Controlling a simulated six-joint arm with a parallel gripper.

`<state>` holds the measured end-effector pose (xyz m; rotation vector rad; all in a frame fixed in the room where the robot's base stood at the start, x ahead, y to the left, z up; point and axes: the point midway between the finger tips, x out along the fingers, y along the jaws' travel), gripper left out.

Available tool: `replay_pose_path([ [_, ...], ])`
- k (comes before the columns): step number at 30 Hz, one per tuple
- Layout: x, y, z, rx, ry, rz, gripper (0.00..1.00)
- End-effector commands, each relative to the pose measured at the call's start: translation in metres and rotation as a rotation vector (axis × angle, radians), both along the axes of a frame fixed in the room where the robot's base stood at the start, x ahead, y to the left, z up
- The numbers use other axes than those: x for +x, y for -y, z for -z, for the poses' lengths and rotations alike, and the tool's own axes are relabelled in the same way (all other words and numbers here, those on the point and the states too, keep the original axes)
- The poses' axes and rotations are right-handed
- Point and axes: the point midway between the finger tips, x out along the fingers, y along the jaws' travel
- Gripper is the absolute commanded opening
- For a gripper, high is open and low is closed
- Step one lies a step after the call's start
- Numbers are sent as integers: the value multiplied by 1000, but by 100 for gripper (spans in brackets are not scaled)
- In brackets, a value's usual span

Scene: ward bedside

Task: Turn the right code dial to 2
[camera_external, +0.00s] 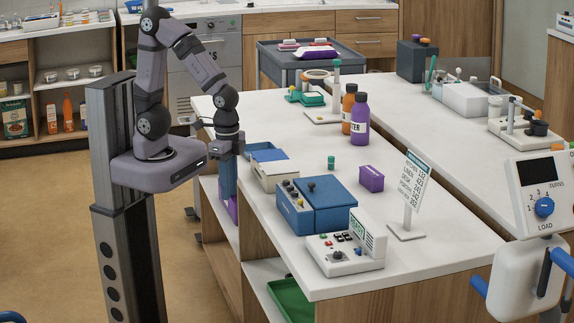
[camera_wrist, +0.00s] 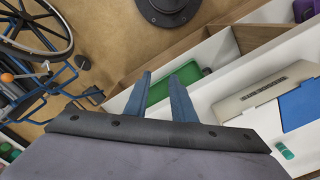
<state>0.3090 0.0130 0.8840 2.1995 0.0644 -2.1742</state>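A blue box (camera_external: 322,203) stands on the near counter. Its left panel carries several small knobs (camera_external: 292,194), which appear to be the code dials; their settings are too small to read. A white sign (camera_external: 412,180) with rows of words and three-digit numbers stands to its right. My gripper (camera_external: 228,185) hangs at the counter's left edge, left of the blue box and apart from it. In the wrist view its two blue fingers (camera_wrist: 160,80) stand apart with nothing between them. The knobs do not show clearly in the wrist view.
A beige box with a blue part (camera_external: 276,172) stands between my gripper and the blue box. A white device with buttons (camera_external: 345,252), a purple box (camera_external: 371,179), a small green cylinder (camera_external: 331,162) and bottles (camera_external: 360,118) share the counter. A green tray (camera_wrist: 158,90) sits lower down.

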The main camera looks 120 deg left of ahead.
Motion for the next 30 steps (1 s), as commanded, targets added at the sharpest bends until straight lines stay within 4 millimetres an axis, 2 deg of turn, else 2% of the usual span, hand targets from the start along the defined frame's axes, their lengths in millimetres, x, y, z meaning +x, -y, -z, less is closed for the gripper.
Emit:
replay_pose_path([
  [1, -7, 1, 10, 0, -12, 4, 23],
  [8, -32, 7, 45, 2, -40, 30, 23],
  [16, -29, 13, 76, 4, -11, 62, 23],
  [17, -29, 14, 72, 4, -10, 60, 23],
  [18, -28, 13, 54, 4, -10, 58, 23],
  [30, -29, 13, -3, 4, -12, 57, 23],
])
